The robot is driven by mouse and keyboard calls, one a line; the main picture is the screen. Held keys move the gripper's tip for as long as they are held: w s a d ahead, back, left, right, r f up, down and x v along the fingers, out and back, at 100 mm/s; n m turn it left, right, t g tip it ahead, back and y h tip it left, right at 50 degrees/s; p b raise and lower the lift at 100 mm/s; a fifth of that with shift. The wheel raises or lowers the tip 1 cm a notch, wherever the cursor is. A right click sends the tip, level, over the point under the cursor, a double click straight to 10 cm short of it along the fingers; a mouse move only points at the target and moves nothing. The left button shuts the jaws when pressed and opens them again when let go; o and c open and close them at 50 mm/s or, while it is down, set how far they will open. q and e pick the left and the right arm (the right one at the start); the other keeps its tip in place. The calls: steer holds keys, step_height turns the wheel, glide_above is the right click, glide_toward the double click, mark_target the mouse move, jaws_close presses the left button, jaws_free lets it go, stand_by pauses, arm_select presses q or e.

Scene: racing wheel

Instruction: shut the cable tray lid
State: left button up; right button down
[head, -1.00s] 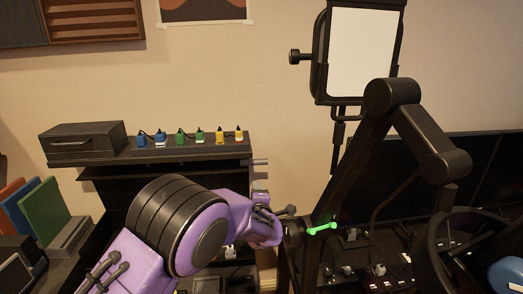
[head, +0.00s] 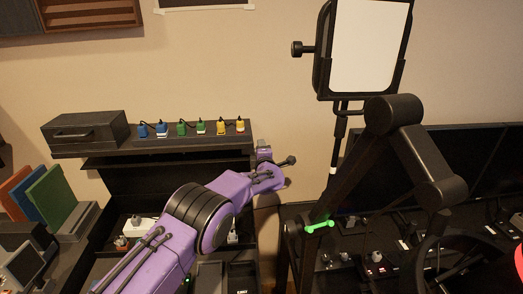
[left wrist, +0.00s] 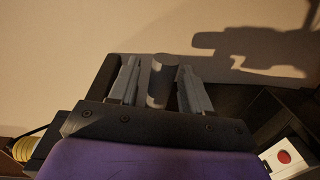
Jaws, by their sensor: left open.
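The cable tray with a white power strip (head: 140,225) in it stands below the plug shelf at left. A dark upright panel (head: 130,183) behind it looks like its raised lid. My left arm, purple, crosses in front and hides much of the tray. In the left wrist view my left gripper (left wrist: 157,68) is open, its two grey fingers apart. A grey rounded bar (left wrist: 161,88) shows between them; I cannot tell whether they touch it. In the head view the fingertips are hard to make out, near the lid's right end. My right gripper is not in view.
A shelf (head: 190,148) above carries several coloured plugs (head: 182,128) and a black drawer box (head: 85,130). A black jointed stand (head: 420,150) with a green lever (head: 318,226) rises at right. Coloured books (head: 50,197) stand at left.

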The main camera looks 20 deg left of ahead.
arm_select(q)
steer(key=shift+f, duration=0.1)
jaws_close()
steer(key=shift+s+f+b, duration=0.25)
steer(key=shift+f+b, duration=0.05)
steer(key=shift+b, duration=0.15)
steer(key=s+d+f+t+b, duration=0.1)
steer(key=s+d+f+b, duration=0.3)
steer(key=s+f+b, duration=0.3)
steer(key=s+f, duration=0.1)
steer(key=s, duration=0.3)
steer(key=shift+d+f+y, duration=0.2)
steer(key=shift+d+y, duration=0.1)
steer(key=shift+d, duration=0.05)
jaws_free()
steer(key=shift+w, duration=0.2)
